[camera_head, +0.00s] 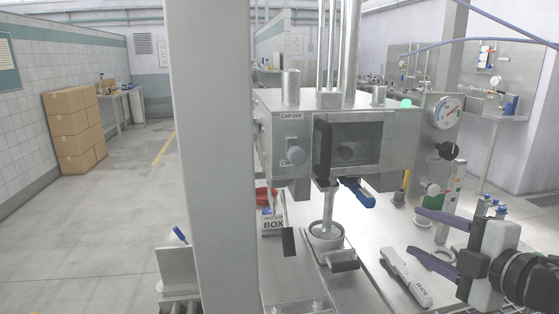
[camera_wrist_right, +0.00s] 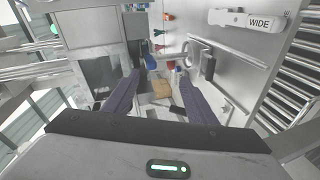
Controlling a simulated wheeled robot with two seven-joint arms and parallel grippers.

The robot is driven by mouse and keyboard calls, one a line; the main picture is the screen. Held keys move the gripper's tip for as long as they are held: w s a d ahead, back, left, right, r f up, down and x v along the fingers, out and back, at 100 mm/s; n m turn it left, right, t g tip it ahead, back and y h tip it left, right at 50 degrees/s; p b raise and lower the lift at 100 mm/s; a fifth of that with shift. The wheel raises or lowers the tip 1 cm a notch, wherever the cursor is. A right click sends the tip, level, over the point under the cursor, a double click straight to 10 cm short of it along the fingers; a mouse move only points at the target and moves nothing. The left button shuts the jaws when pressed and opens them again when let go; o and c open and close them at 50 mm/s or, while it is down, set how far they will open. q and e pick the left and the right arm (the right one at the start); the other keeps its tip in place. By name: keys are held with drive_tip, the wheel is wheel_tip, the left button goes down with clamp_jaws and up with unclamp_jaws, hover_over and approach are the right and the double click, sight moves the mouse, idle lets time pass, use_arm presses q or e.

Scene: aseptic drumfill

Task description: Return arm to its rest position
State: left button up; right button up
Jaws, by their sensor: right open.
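My right gripper (camera_head: 420,234) is at the right of the head view, above the steel bench. Its two dark fingers point left and stand apart with nothing between them. In the right wrist view the same gripper (camera_wrist_right: 158,76) shows its fingers spread and empty. My left gripper is not in the head view.
A steel filling machine (camera_head: 285,131) with a dial gauge (camera_head: 447,112) stands on the bench, left of my right gripper. A white labelled tool (camera_head: 405,276) lies just below-left of the gripper. A thick grey column (camera_head: 212,160) stands left. Cardboard boxes (camera_head: 75,130) stand far left; the floor between is clear.

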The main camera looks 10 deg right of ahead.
drive_tip(key=s+a+f+m+g+h, duration=0.15)
drive_tip(key=s+a+f+m, duration=0.25)
drive_tip(key=f, duration=0.5)
drive_tip(key=s+a+f+m+g+h, duration=0.15)
drive_tip(key=s+a+f+m, duration=0.25)
drive_tip(key=f, duration=0.5)
drive_tip(key=s+a+f+m+g, duration=0.1)
drive_tip(key=s+f+m+g, duration=0.3)
drive_tip(key=s+f, duration=0.45)
drive_tip(key=s+a+f+m+g, duration=0.1)
drive_tip(key=s+f+m+g, duration=0.35)
drive_tip(key=s, duration=0.75)
use_arm(q)
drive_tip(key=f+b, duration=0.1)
drive_tip(key=b, duration=0.1)
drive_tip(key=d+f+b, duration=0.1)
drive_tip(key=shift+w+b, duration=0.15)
drive_tip(key=shift+b, duration=0.2)
use_arm(e)
drive_tip(key=w+a+f+t+y, duration=0.1)
drive_tip(key=w+a+f+t, duration=0.1)
drive_tip(key=f, duration=0.5)
drive_tip(key=w+a+f+t+y, duration=0.1)
drive_tip(key=w+a+f+t, duration=0.2)
drive_tip(key=f, duration=0.4)
drive_tip(key=shift+a+n, duration=0.45)
